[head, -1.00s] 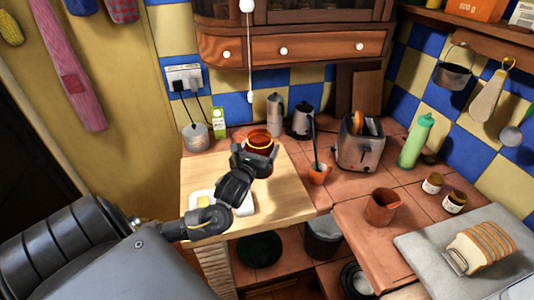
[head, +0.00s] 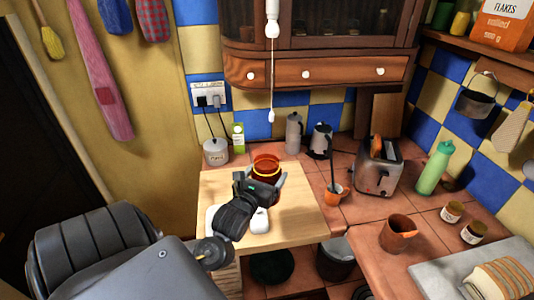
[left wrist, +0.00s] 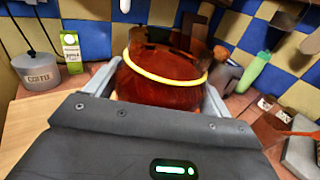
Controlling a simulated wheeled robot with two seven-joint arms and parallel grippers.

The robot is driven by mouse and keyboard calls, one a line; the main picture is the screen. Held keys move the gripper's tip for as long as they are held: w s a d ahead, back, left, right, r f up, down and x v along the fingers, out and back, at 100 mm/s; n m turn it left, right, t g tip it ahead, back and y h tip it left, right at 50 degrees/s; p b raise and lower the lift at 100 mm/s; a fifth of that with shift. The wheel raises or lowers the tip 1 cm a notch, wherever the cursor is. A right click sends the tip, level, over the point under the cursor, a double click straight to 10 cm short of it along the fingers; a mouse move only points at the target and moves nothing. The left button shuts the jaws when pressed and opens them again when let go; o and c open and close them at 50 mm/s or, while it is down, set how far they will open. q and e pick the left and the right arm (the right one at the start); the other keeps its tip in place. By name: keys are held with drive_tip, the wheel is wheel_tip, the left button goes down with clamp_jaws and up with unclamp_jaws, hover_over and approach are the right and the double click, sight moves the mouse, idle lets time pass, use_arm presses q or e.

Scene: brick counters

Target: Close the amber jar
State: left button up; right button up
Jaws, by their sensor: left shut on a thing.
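The amber jar (head: 265,170) is a round, see-through red-brown vessel with a yellow ring near its top, over the back of the wooden board (head: 305,215). My left gripper (head: 263,179) is shut on it, one finger on each side. In the left wrist view the jar (left wrist: 165,92) stands between the grey fingers, with the yellow ring toward me. Amber see-through material shows above the ring; I cannot tell whether it is a lid or the far wall. The gripper hides the jar's base, so contact with the board is unclear. My right gripper is not in view.
A white dish (head: 259,222) lies on the board, partly behind my arm. A coffee canister (head: 215,151) and a green-white carton (head: 239,138) stand behind left. A pull cord (head: 271,75) hangs above the counter.

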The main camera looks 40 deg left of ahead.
use_arm(q)
drive_tip(key=shift+r, duration=0.2)
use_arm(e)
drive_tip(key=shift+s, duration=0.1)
